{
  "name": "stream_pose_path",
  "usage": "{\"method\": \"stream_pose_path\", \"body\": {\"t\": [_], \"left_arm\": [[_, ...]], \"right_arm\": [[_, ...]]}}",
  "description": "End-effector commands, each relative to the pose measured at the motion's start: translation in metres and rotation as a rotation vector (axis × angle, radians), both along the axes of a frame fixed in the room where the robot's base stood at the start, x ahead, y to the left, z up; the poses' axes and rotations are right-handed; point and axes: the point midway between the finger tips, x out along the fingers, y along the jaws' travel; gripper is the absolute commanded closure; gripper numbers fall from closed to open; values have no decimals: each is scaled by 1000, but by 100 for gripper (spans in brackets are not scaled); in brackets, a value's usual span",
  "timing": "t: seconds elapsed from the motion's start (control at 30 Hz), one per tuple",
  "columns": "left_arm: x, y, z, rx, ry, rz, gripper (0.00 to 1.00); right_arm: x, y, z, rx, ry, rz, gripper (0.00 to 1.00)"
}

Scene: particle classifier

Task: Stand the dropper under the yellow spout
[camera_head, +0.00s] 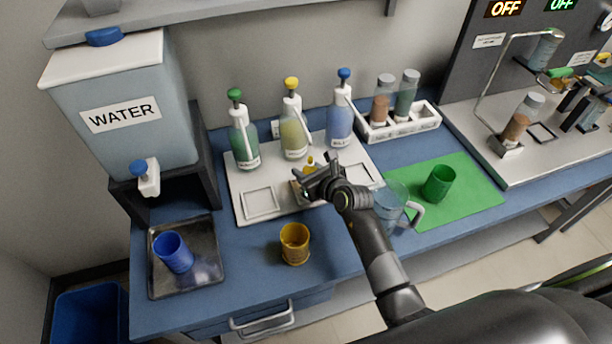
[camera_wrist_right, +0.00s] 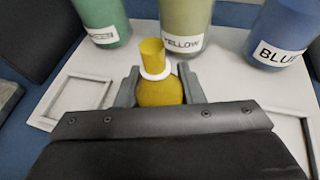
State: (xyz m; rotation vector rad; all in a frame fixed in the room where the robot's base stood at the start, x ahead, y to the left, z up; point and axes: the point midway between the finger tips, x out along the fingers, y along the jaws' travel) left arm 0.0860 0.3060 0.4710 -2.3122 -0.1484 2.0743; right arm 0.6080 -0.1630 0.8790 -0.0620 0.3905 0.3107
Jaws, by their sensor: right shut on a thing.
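The dropper (camera_wrist_right: 158,88) is a yellow bulb with a white collar and a yellow neck. It stands between the fingers of my right gripper (camera_wrist_right: 160,90), which is shut on it. In the head view my right gripper (camera_head: 312,180) hides most of the dropper; a bit of yellow (camera_head: 311,161) shows above it. The bottle with the yellow pump top and spout (camera_head: 291,85) stands just behind, labelled YELLOW in the wrist view (camera_wrist_right: 182,43). The dropper is in front of this bottle, over the white tray's middle frame. Its base is hidden. My left gripper is not seen.
The white tray (camera_head: 240,205) also holds a green-topped bottle (camera_head: 243,135) and a blue-topped bottle (camera_head: 340,120) on either side. A yellow cup (camera_head: 295,243) stands in front, a glass jug (camera_head: 391,203) right of my wrist, and a green cup (camera_head: 438,183) on a green mat.

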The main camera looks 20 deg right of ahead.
Motion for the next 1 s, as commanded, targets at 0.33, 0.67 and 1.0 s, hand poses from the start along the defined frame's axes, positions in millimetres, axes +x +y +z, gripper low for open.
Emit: {"method": "stream_pose_path", "body": {"t": [0.33, 0.67, 1.0], "left_arm": [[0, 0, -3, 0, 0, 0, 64], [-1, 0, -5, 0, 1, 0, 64], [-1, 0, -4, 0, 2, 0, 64]], "right_arm": [[3, 0, -35, 0, -1, 0, 87], [3, 0, -38, 0, 0, 0, 87], [3, 0, -37, 0, 0, 0, 44]]}}
